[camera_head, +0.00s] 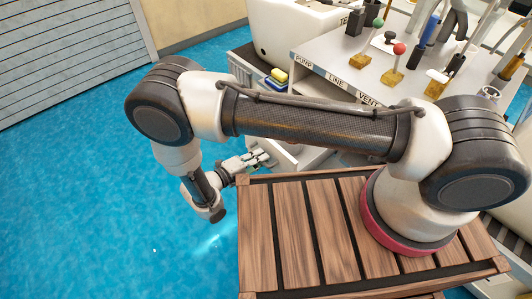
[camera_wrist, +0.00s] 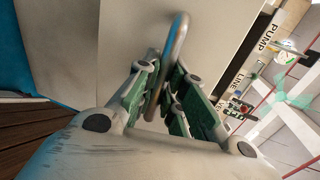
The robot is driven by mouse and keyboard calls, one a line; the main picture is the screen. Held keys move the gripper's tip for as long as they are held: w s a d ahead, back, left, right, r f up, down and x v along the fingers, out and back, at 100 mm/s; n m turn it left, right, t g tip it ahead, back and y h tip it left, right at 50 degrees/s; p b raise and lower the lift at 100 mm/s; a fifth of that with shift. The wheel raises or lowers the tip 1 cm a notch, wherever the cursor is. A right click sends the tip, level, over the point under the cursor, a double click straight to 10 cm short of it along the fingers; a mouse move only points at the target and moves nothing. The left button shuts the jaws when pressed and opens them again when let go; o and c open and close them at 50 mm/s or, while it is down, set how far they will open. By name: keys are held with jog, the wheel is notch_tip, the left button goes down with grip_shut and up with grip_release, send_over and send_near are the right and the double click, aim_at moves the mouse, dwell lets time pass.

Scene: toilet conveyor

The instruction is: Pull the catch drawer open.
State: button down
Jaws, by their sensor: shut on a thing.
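My gripper (camera_wrist: 162,92) is shut on a curved metal bar handle (camera_wrist: 181,38), which runs between its green-padded fingers in the wrist view. Behind the handle is a plain pale front panel (camera_wrist: 105,45), which looks like the catch drawer's front. In the head view my gripper (camera_head: 250,161) is low, at the left of the cabinet's lower part, just beyond the wooden slatted top. A pale drawer-like part (camera_head: 312,157) shows beside it, partly hidden under my arm. How far the drawer stands out from the cabinet is hard to tell.
The cabinet top (camera_head: 345,75) carries levers with green, black and red knobs above the PUMP, LINE and VENT labels. Yellow and blue sponge-like blocks (camera_head: 277,78) lie at its left. The blue floor (camera_head: 80,190) at left is clear; a grey shutter (camera_head: 70,50) stands behind.

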jog(key=shift+s+a, duration=0.1)
jog(key=shift+a, duration=0.1)
jog(key=c, duration=1.5)
grip_release()
jog(key=v, duration=1.2)
